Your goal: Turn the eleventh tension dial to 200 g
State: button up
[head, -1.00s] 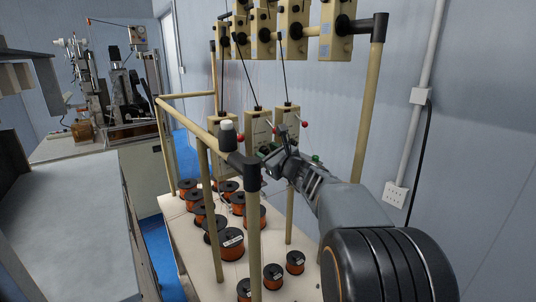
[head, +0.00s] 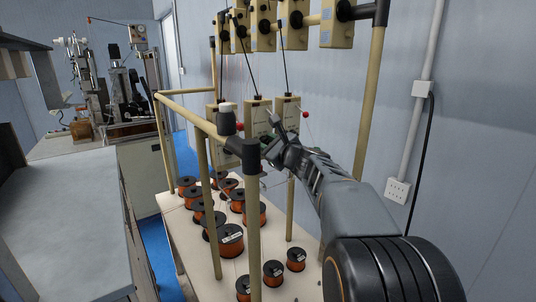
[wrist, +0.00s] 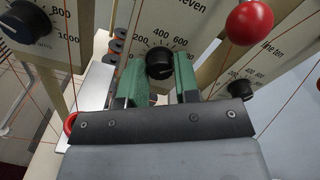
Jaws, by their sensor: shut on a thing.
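The tension box marked "eleven" (wrist: 205,22) has a black round dial (wrist: 159,62) with a printed scale; 200, 400 and 600 are readable around it. The dial's pointer mark is too small to read. My gripper (wrist: 158,68) has its green fingers on either side of the dial, shut on it. In the head view my gripper (head: 268,146) is at the lower row of tension boxes, and my arm and the rack post hide the dial there.
A red ball (wrist: 249,22) stands near the right finger. Thin wires run past. Copper spools (head: 230,240) and a rack post (head: 254,220) stand below and in front.

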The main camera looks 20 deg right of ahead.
jog(key=n+b, duration=1.6)
jog(key=b, duration=0.1)
jog(key=shift+f, duration=0.2)
jog(key=shift+r+n+b, duration=0.15)
jog(key=shift+n+b, duration=0.95)
jog(key=shift+n, duration=1.3)
jog(key=o, duration=0.9)
jog(key=shift+s, duration=0.1)
jog(key=s+d+b, duration=0.1)
jog(key=s, duration=0.3)
jog(key=s+b, duration=0.1)
jog(key=s, duration=0.4)
jog(key=s+d+b, duration=0.1)
jog(key=s, duration=0.3)
jog(key=shift+s+d+b, duration=0.2)
jog(key=shift+d+b, duration=0.1)
